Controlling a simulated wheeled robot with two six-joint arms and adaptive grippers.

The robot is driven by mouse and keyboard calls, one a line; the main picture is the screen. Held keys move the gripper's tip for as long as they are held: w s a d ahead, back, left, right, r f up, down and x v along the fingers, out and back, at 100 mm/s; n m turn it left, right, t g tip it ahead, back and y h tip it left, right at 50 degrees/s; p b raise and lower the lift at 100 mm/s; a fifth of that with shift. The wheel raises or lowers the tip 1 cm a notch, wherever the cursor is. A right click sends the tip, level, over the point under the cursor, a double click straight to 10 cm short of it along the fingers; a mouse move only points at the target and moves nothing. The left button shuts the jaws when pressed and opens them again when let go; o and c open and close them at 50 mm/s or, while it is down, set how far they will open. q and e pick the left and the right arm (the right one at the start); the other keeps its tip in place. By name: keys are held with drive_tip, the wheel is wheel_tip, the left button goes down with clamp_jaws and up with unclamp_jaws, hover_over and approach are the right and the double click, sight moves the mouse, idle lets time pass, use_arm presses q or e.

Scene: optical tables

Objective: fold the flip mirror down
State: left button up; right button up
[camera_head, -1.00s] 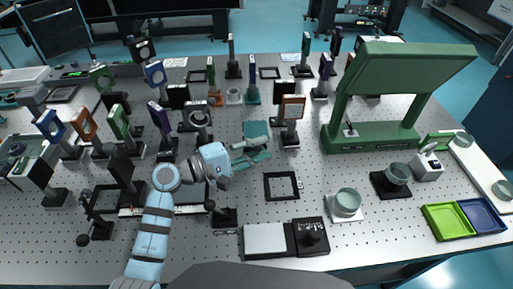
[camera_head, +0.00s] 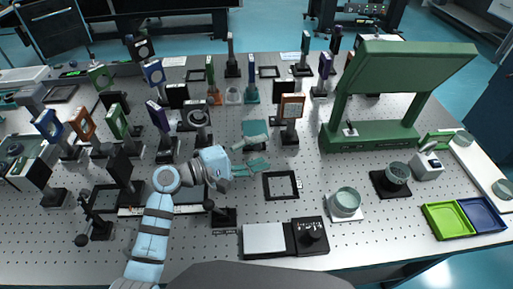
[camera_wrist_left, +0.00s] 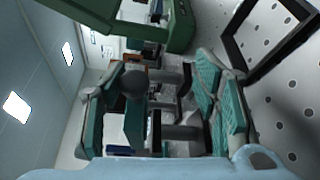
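In the left wrist view the same open fingers (camera_wrist_left: 157,112) show with a wide gap. Several similar framed mounts stand around, so I cannot tell for certain which one is the flip mirror. A black ring mount (camera_head: 197,117) stands upright behind my left wrist. My right gripper is not in view.
A large green stand (camera_head: 372,135) is at the right. A flat black square frame (camera_head: 281,186) lies right of the gripper. Several framed mounts crowd the left; green and blue trays (camera_head: 448,222) are at the front right.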

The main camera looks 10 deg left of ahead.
use_arm(q)
drive_tip(key=shift+f, duration=0.15)
drive_tip(key=shift+a, duration=0.1)
drive_tip(key=shift+p+v, duration=0.3)
drive_tip(key=shift+v, duration=0.65)
drive_tip(key=v, duration=0.6)
drive_tip(key=shift+s+a, duration=0.2)
drive_tip(key=shift+a, duration=0.1)
